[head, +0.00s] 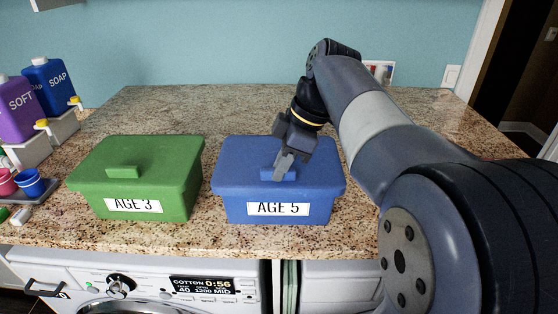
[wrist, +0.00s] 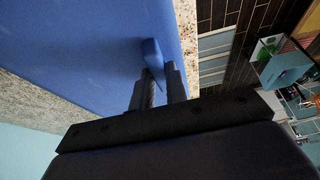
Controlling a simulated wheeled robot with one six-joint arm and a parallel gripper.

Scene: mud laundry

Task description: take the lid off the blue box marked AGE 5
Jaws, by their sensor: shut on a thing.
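The blue box marked AGE 5 (head: 278,210) stands on the granite counter, right of the green box. Its blue lid (head: 235,175) appears to sit on it, with a raised block handle on top. My gripper (head: 284,172) is at the lid's handle from above. In the wrist view the fingers (wrist: 162,85) are shut on the blue handle (wrist: 152,52), one on each side. The lid (wrist: 95,40) fills the upper left of that view. My gripper and arm hide part of the lid's right and back.
The green box marked AGE 3 (head: 135,190) stands close on the left. Soap bottles (head: 48,85) and a tray with small cups (head: 30,185) are at the far left. A washing machine (head: 140,285) is below the counter's front edge. The counter behind the boxes (head: 220,110) is clear.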

